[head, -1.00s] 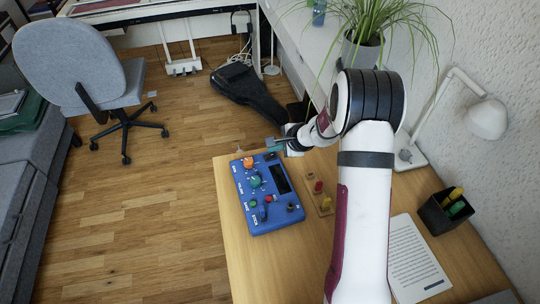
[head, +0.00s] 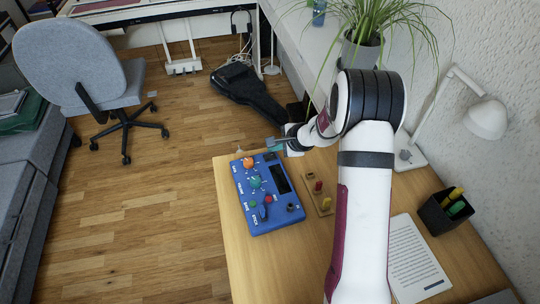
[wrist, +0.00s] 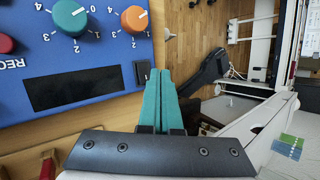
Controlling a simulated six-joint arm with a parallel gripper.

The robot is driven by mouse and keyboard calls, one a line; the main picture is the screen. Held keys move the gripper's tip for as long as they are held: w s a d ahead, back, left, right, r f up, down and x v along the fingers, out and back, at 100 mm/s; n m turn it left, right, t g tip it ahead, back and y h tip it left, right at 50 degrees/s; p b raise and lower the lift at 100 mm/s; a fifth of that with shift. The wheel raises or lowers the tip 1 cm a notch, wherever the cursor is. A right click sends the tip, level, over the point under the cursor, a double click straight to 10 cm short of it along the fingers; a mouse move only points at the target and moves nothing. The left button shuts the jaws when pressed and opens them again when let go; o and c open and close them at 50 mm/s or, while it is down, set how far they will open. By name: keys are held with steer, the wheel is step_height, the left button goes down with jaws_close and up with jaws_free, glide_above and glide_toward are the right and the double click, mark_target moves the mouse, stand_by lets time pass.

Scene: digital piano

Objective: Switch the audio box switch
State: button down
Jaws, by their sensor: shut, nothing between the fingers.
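The blue audio box (head: 275,212) lies on the wooden desk, with knobs, buttons and a dark display on its top. A small black rocker switch (wrist: 143,72) sits near the box edge in the wrist view, beside the display (wrist: 75,87) and the orange knob (wrist: 134,19). It also shows at the box's far right corner in the head view (head: 269,156). My gripper (wrist: 160,72) has teal fingers pressed together and empty. Its tips are right beside the switch in the wrist view; whether they touch it I cannot tell. In the head view my gripper (head: 271,144) is at the box's far edge.
A wooden block with coloured pegs (head: 319,194) stands right of the box. A paper sheet (head: 415,262), a pen holder (head: 444,213), a white lamp (head: 486,119) and a potted plant (head: 361,48) are farther right.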

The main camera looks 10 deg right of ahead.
mark_target(270, 158)
stand_by(0.4)
steer(key=shift+d+f, duration=0.1)
steer(key=shift+f, duration=0.35)
steer(key=shift+f, duration=0.35)
stand_by(0.4)
steer(key=shift+r, duration=1)
steer(key=shift+a+r, duration=0.2)
steer(key=shift+r, duration=0.6)
steer(key=shift+a+r, duration=0.2)
steer(key=shift+r, duration=0.65)
steer(key=shift+a+r, duration=0.2)
steer(key=shift+r, duration=0.6)
steer(key=shift+s, duration=0.1)
